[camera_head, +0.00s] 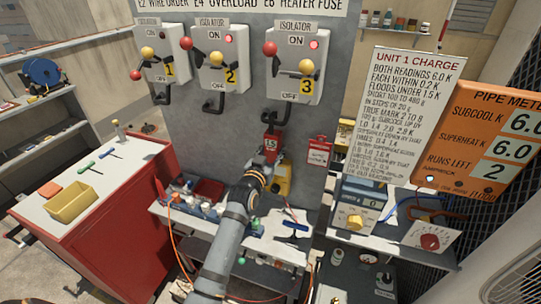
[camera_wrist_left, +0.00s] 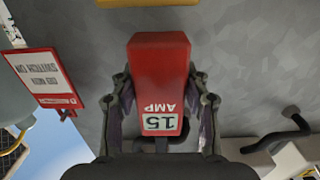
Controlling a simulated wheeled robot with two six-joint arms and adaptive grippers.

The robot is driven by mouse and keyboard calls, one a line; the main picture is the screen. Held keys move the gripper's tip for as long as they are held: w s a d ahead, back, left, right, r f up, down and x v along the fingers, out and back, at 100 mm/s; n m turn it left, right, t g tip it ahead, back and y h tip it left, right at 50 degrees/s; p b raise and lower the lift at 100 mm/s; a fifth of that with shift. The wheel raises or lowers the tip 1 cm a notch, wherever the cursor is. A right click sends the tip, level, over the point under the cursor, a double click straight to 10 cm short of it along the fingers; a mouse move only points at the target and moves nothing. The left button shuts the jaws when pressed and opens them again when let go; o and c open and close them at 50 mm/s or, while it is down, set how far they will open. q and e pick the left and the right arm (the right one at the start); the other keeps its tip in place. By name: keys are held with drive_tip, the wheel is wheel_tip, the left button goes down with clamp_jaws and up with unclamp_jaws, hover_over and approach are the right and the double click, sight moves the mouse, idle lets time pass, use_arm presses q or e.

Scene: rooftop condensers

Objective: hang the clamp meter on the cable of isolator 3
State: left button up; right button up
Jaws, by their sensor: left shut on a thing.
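My left gripper (camera_head: 268,156) is shut on a red block-shaped body with a "15 AMP" label, which I take to be the clamp meter (camera_head: 271,144). In the left wrist view the meter (camera_wrist_left: 159,75) sits between both fingers, its label upside down. A dark curved part shows at its label end; I cannot tell whether it is jaw or cable. Isolator 3 (camera_head: 294,65) is on the grey panel, with its black cable (camera_head: 277,98) bent below it. My right gripper is in neither view.
Isolator 2 (camera_head: 223,62) and isolator 1 (camera_head: 162,55) are to the left. A red-and-white tag (camera_head: 319,151) hangs right of the meter. A yellow object (camera_head: 283,180) is just below the meter. A cluttered bench (camera_head: 170,218) stands below.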

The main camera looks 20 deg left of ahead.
use_arm(q)
drive_tip(key=shift+s+f, duration=0.1)
drive_tip(key=shift+f, duration=0.1)
drive_tip(key=o, duration=1.5)
drive_tip(key=shift+f, duration=0.1)
drive_tip(key=shift+s, duration=0.1)
drive_tip(key=s, duration=1.1)
drive_tip(key=shift+s+a+r, duration=0.25)
drive_tip(key=shift+s, duration=0.15)
